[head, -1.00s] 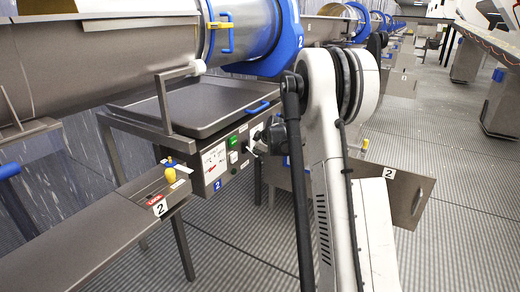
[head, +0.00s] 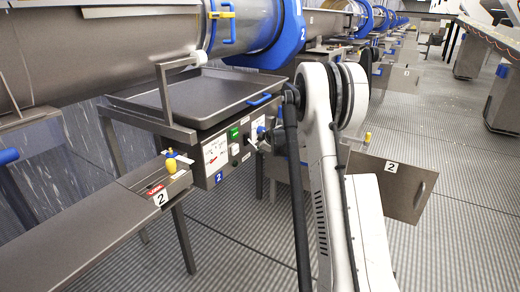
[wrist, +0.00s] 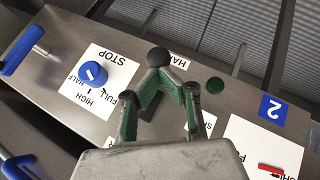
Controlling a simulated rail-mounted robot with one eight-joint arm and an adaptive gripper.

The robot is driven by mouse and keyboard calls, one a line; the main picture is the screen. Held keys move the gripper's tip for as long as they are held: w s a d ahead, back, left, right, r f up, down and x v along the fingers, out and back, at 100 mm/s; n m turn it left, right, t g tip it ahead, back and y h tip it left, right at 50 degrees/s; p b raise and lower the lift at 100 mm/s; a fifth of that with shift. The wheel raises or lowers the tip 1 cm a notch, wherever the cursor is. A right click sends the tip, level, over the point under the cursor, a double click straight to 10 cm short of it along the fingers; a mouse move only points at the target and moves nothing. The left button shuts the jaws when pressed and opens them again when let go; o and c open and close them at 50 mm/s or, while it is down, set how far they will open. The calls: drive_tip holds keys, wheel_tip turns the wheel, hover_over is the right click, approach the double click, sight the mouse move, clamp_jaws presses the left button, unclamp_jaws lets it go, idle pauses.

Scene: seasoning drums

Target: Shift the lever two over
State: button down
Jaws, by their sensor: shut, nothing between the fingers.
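My gripper (wrist: 158,62) is shut and empty, its green-sided fingers meeting in dark tips above the steel control panel in the wrist view. A blue round knob (wrist: 90,73) with a white mark sits to its left on a white label reading STOP, HIGH, HALF and FULL. A small red lever-like part (wrist: 270,169) lies on another white label at the lower right, partly cut off. My fingers hide the panel between. In the head view the gripper (head: 264,142) is small beside the front of the control box (head: 222,158); whether it touches is unclear.
A green button (wrist: 215,85) and a blue "2" plate (wrist: 271,107) are on the panel. Blue handles (wrist: 22,50) show at the left. A tray (head: 205,98) sits above the box. A steel hatch (head: 375,183) stands to the right, with open floor (head: 455,225) beyond.

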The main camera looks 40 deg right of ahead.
drive_tip(key=shift+d+f, duration=0.1)
drive_tip(key=shift+f, duration=0.05)
drive_tip(key=w+a+r+p+v, duration=0.1)
drive_tip(key=p+v, duration=0.3)
drive_tip(key=v, duration=0.9)
drive_tip(key=shift+w+a+r, duration=0.2)
drive_tip(key=shift+a+r, duration=0.1)
drive_tip(key=shift+r, duration=0.4)
